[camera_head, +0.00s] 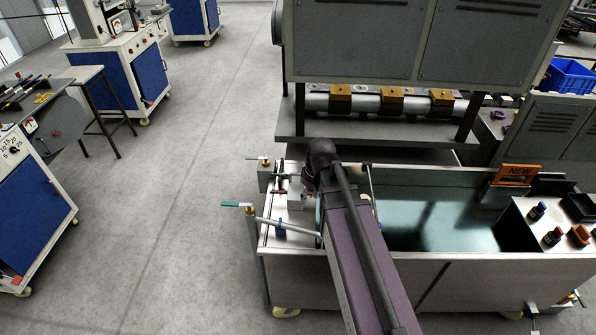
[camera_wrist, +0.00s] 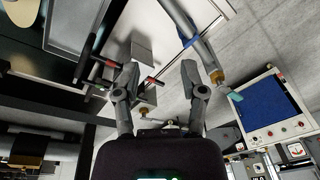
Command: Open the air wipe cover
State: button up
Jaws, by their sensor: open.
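What looks like the air wipe is a small pale metal block (camera_head: 296,194) with red-tipped clamp handles (camera_head: 279,178), at the left end of the water tank. In the wrist view the pale block (camera_wrist: 142,48) and a red-tipped handle (camera_wrist: 110,64) lie just beyond and left of my fingers. I cannot tell its cover apart clearly. My gripper (camera_wrist: 160,68) is open, with nothing seen held between its fingers. In the head view my own arm hides the gripper and part of the tank's left end.
The long water tank (camera_head: 440,262) has a metal rim. A pipe with a teal-handled valve (camera_head: 237,204) sticks out at its left end. A grey machine (camera_head: 395,40) stands behind the tank.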

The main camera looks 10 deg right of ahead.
aim_at(298, 174)
jog(key=w+d+r+n+t+y+p, duration=0.1)
jog(key=w+d+r+n, duration=0.1)
jog(key=w+n, duration=0.3)
jog(key=w+d+r+n+t+y+p, duration=0.1)
jog(key=w+n, duration=0.4)
jog(key=w, duration=0.6)
jog(key=shift+w+d+r+n, duration=0.25)
jog(key=shift+d+r, duration=0.3)
jog(key=shift+d, duration=0.5)
jog(key=shift+f, duration=0.1)
jog(key=b+x, duration=0.8)
jog(key=x, duration=0.1)
jog(key=b+x, duration=0.4)
jog(key=shift+w+a+f, duration=0.1)
jog(key=shift+w+a, duration=0.2)
jog(key=shift+a, duration=0.05)
jog(key=shift+c, duration=0.2)
grip_shut()
